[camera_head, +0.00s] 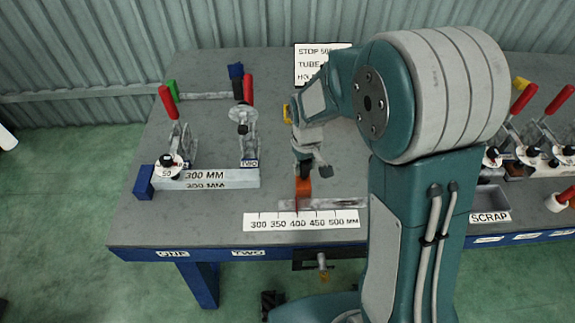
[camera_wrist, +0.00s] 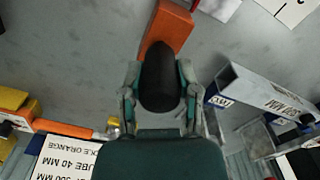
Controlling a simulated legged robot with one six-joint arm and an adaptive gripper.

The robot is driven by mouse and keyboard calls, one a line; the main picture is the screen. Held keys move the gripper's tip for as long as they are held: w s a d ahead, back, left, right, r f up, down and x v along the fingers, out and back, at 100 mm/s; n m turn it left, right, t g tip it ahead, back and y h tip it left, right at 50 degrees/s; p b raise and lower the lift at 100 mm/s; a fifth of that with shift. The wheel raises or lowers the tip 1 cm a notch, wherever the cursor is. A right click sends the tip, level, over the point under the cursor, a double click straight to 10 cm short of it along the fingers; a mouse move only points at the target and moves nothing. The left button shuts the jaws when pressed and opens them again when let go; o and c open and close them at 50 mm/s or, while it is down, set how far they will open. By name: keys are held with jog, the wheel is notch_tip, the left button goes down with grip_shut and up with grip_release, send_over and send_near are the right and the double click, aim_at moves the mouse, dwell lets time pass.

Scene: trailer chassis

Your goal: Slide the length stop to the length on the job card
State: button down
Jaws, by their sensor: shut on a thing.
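The length stop is an orange block (camera_head: 303,188) with a thin red pointer, on a grey rail (camera_head: 345,203) behind the printed scale (camera_head: 300,221). The pointer stands at about the 400 mark. My gripper (camera_head: 304,168) is above it, shut on its black knob (camera_wrist: 160,75); in the wrist view the fingers flank the knob and the orange block (camera_wrist: 170,24) shows beyond. The job card (camera_head: 316,66) stands at the table's back, partly hidden by my arm; its top line begins "STOP 5". The card also shows in the wrist view (camera_wrist: 62,158), cut off.
A 300 MM tube (camera_head: 207,179) lies at the left near red-handled clamps (camera_head: 180,135). More clamps (camera_head: 535,130) and a SCRAP tray (camera_head: 488,199) are at the right. The table right of the stop is partly hidden by my arm.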

jog(key=d, duration=1)
jog(key=shift+s+d+f, duration=0.1)
jog(key=shift+s+d, duration=0.1)
jog(key=shift+s, duration=0.05)
jog(key=c, duration=0.5)
grip_release()
jog(key=shift+o, duration=0.9)
jog(key=shift+d, duration=0.3)
